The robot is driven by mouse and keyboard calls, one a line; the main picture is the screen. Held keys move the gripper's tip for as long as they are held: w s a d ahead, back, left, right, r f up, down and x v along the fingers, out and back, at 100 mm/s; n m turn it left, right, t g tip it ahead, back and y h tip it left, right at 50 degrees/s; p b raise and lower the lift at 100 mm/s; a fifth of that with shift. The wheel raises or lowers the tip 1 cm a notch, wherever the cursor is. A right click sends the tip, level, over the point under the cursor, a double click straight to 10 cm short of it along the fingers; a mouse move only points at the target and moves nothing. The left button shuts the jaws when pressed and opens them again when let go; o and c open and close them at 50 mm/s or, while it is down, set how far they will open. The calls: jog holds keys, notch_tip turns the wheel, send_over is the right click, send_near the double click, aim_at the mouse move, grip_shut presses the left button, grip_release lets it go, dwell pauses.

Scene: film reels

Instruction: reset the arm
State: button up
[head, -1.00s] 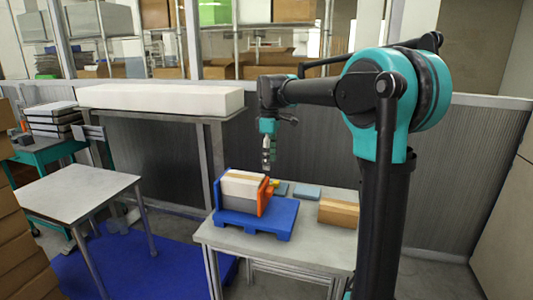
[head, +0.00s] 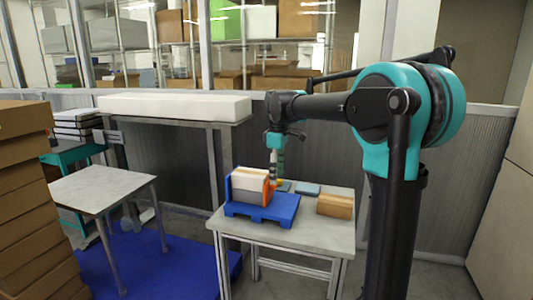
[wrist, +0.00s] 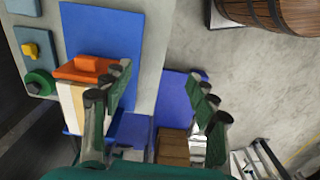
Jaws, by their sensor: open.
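My arm (head: 345,105) reaches left from its column in the head view, over the work table. My gripper (head: 277,175) hangs down at its end, behind and to the right of the orange-ended reel holder (head: 268,193) as seen there. In the wrist view my gripper (wrist: 160,82) has its green fingers spread wide apart. The space between them looks empty. The holder's orange part (wrist: 85,68) shows beside the left fingers, which hide some of it. I cannot tell from these views how high the gripper is above the table.
The holder stands on a blue pallet (head: 262,213) on the grey table (head: 290,237). Stacked boxes (head: 25,190) stand far left. A wooden barrel (wrist: 275,12) shows in the wrist view.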

jog(key=s+d+f+m+t, duration=0.2)
jog(key=s+d+f+m, duration=0.5)
jog(key=s+f, duration=0.5)
jog(key=s+d+f+m+t, duration=0.2)
jog(key=s+d+f+m, duration=0.5)
jog(key=s+f, duration=0.5)
jog(key=shift+s+d, duration=0.65)
jog(key=shift+s, duration=0.05)
